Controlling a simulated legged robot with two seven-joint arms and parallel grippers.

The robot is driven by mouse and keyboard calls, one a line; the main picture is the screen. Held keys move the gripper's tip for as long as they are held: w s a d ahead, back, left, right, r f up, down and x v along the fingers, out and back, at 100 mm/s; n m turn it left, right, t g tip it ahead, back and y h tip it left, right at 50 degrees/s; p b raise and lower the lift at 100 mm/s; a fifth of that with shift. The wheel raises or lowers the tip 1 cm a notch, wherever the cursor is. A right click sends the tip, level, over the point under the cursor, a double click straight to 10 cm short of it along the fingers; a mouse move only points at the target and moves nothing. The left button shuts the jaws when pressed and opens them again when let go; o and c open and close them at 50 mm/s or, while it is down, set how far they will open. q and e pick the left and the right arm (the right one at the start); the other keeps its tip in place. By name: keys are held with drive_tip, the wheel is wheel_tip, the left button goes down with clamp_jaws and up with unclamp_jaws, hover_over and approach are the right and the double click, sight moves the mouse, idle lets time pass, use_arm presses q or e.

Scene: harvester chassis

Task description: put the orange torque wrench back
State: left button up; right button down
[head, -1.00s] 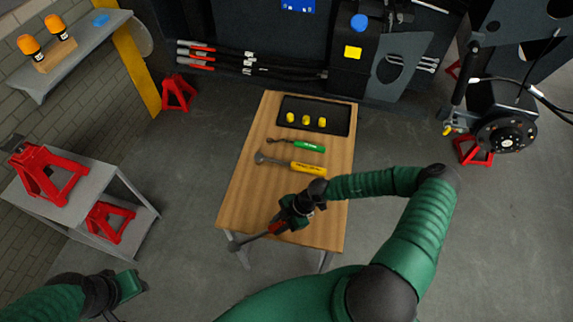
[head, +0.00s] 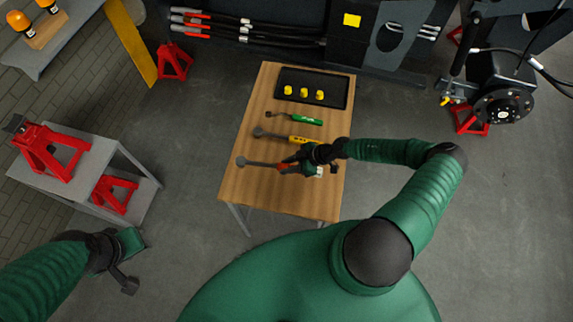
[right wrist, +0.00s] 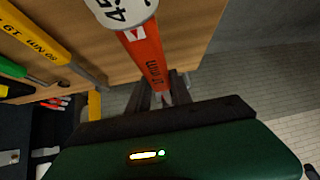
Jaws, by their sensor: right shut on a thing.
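The orange torque wrench has a grey shaft and round head (head: 258,164) pointing left over the table. Its orange-red handle (right wrist: 146,55) shows in the right wrist view, with a pale numbered end cap. My right gripper (head: 296,166) is shut on this handle; it also shows in the right wrist view (right wrist: 162,95). I cannot tell whether the wrench touches the tabletop. A yellow-handled wrench (head: 272,134) lies just behind it, partly hidden by my gripper. A green-handled wrench (head: 303,120) lies farther back. My left gripper (head: 127,283) hangs at lower left, its jaw opening unclear.
The wooden table (head: 240,188) has a black tray (head: 335,90) with yellow pieces at its back. The front of the tabletop is clear. A grey shelf cart (head: 95,150) with red jack stands is at left. The chassis hub (head: 503,107) is at right.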

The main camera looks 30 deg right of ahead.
drive_tip(key=f+b, duration=0.1)
drive_tip(key=f, duration=0.1)
drive_tip(key=f+b, duration=0.3)
drive_tip(key=f, duration=0.1)
drive_tip(key=shift+a+f, duration=0.1)
drive_tip(key=shift+a, duration=0.15)
drive_tip(key=shift+d+f+b, duration=0.1)
drive_tip(key=shift+f+b, duration=0.35)
drive_tip(key=shift+f, duration=0.05)
drive_tip(key=shift+d, duration=0.1)
drive_tip(key=c, duration=1.5)
unclamp_jaws()
drive_tip(key=o, duration=0.4)
drive_tip(key=shift+o, duration=0.2)
drive_tip(key=b+v, duration=0.2)
drive_tip(key=v, duration=1.4)
drive_tip(key=shift+s+d+r, duration=0.15)
drive_tip(key=shift+r, duration=0.2)
